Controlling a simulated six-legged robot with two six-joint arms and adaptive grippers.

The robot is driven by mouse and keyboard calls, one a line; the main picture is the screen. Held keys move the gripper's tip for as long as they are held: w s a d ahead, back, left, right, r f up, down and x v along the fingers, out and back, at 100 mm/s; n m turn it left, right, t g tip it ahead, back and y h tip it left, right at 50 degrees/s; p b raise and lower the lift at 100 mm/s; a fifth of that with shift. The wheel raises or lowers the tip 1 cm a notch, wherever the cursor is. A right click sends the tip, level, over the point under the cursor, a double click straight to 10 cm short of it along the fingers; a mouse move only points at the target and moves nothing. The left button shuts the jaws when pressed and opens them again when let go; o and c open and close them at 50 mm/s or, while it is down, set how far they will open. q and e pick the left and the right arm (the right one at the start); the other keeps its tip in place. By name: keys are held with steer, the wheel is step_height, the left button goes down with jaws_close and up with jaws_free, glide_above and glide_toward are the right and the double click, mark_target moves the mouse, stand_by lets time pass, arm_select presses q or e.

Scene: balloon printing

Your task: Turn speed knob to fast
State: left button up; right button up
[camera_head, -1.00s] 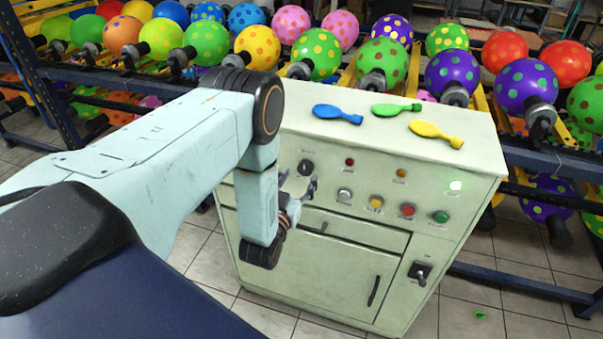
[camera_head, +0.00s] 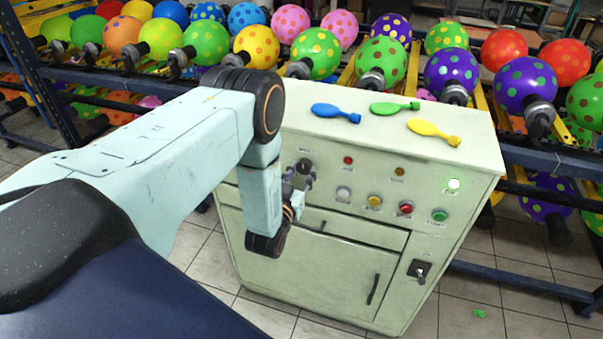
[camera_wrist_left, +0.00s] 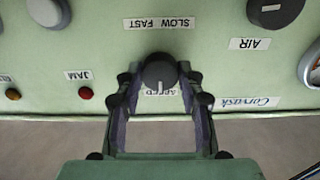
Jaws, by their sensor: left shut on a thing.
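The dark speed knob (camera_head: 304,165) is on the upper left of the pale green machine's (camera_head: 310,272) front panel. In the left wrist view the round knob (camera_wrist_left: 160,71) has a white mark pointing down in the picture. A SLOW FAST label (camera_wrist_left: 159,23) lies above it there, and a partly covered label lies below it. My left gripper (camera_head: 303,178) is at the knob; its fingers (camera_wrist_left: 160,88) lie on both sides of it, shut on it. The fingers hide part of the knob in the head view. My right gripper is not in view.
Coloured buttons (camera_head: 375,201) and lamps sit right of the knob; a green-white lamp (camera_head: 454,183) glows. Blue (camera_head: 335,113), green (camera_head: 393,108) and yellow (camera_head: 433,132) flat balloons lie on top. Balloon racks (camera_head: 560,160) stand behind; tiled floor (camera_head: 480,290) is open at right.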

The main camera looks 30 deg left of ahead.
arm_select(q)
steer(key=c, duration=0.3)
steer(key=shift+m, duration=0.4)
steer(key=m, duration=0.4)
steer(key=shift+m+p, duration=0.3)
steer(key=m, duration=0.4)
steer(key=shift+a+p, duration=0.1)
steer(key=shift+p, duration=0.2)
steer(key=m, duration=0.4)
steer(key=shift+r+p, duration=0.1)
steer(key=shift+p, duration=0.2)
steer(key=m+p, duration=0.1)
steer(key=m, duration=0.6)
steer(key=m+p, duration=0.1)
steer(key=m, duration=0.5)
steer(key=shift+r+m, duration=0.1)
steer(key=shift+m, duration=0.2)
